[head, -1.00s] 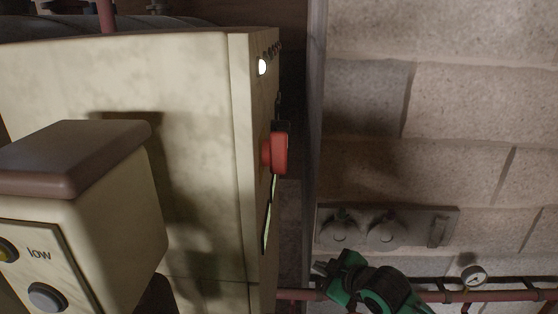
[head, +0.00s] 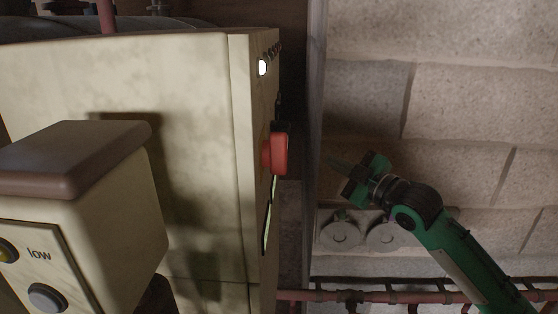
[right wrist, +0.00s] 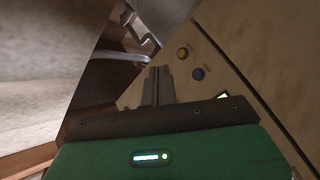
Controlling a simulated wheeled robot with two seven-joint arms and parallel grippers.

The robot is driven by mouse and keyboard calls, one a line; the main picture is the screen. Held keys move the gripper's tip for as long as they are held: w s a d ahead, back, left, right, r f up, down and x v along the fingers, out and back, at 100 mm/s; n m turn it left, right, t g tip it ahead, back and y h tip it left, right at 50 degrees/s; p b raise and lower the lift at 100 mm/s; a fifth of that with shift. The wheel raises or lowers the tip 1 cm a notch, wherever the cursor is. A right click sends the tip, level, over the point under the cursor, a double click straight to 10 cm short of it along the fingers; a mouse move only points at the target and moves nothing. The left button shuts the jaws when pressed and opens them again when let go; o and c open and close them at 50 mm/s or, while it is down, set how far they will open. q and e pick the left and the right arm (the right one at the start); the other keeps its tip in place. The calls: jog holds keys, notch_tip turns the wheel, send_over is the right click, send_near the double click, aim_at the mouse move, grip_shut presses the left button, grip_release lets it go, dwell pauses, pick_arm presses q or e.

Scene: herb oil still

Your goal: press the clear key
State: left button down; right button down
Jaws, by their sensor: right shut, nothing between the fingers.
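No key marked clear can be read in either view. In the right wrist view, a yellow round key (right wrist: 183,53) and a dark blue-grey round key (right wrist: 198,74) sit on a cream panel, their labels too small to read. My right gripper (head: 340,164) is raised in front of the block wall, right of the cream cabinet (head: 150,75) and apart from it. Its fingers are shut and empty; they also show in the right wrist view (right wrist: 158,73), pointing past the left of the two keys. The cabinet's front is seen almost edge-on in the head view. My left gripper is not in view.
A red knob (head: 275,153) and a lit white lamp (head: 262,67) project from the cabinet front. A nearer box (head: 120,215) carries yellow and grey buttons by the word "low". Two round wall fittings (head: 340,235) and a red pipe (head: 320,296) lie low on the wall.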

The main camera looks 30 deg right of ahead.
jog(key=shift+a, duration=0.1)
jog(key=w+a+p, duration=0.4)
jog(key=a, duration=0.3)
jog(key=shift+w+a, duration=0.2)
jog(key=shift+w, duration=0.1)
dwell(2.0)
jog(key=shift+w+a, duration=0.2)
jog(key=shift+a, duration=0.15)
